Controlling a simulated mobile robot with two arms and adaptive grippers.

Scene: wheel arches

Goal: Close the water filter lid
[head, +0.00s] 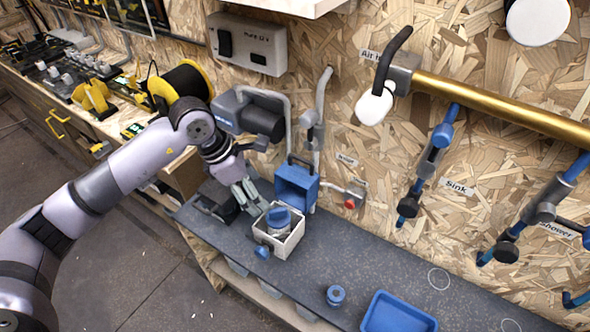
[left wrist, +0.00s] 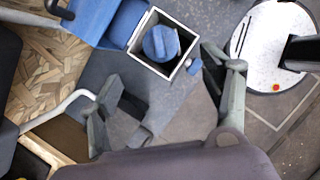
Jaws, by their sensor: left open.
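The water filter is a white open-topped box (head: 271,243) on the dark bench, with a blue-capped cartridge (head: 278,219) inside. Its blue lid (head: 297,184) stands raised at the wall side of the box. The left wrist view shows the box (left wrist: 141,66), the cartridge (left wrist: 160,43) and the lid (left wrist: 100,22) folded away from the opening. My left gripper (head: 252,200) is open and empty, left of the box and lid in the head view. In the left wrist view its spread fingers (left wrist: 163,82) are on either side of the area below the box. My right gripper is not in view.
A blue tray (head: 385,325) and a small blue cylinder (head: 335,295) are on the bench to the right. The bench right of the box is mostly clear.

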